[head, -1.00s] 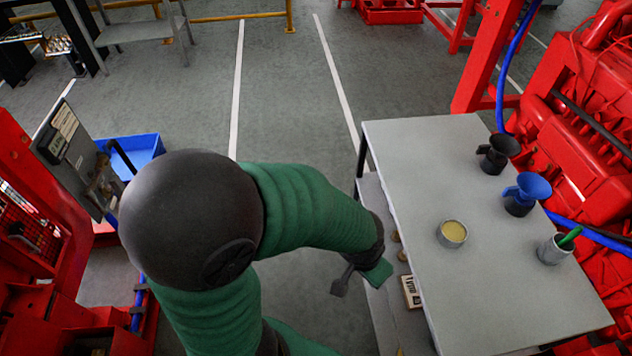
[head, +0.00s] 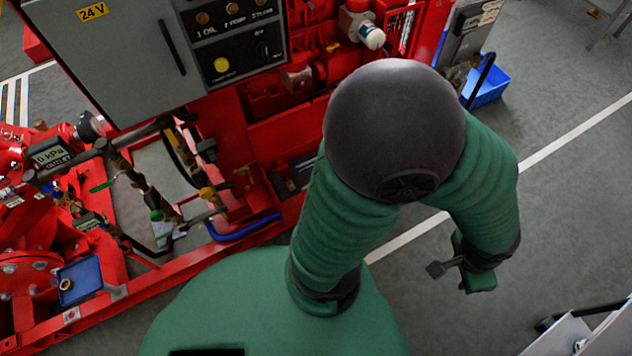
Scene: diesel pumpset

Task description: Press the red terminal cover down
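I cannot make out a red terminal cover in this view; much of the machine here is red and my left arm blocks part of it. A dark box (head: 282,183) sits low in the red frame, partly hidden, too small to identify. My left gripper (head: 456,274) hangs over the grey floor at the right of the arm, apart from the machine. A dark finger-like part sticks out to its left; whether the fingers are open or shut is unclear. Nothing shows in it. My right gripper is out of view.
A grey control cabinet (head: 120,50) with a 24 V label stands at upper left. Pipes and an outlet gauge (head: 52,156) are at left. A blue bin (head: 487,84) is at upper right. A grey cart edge (head: 590,335) is at lower right. Floor between is clear.

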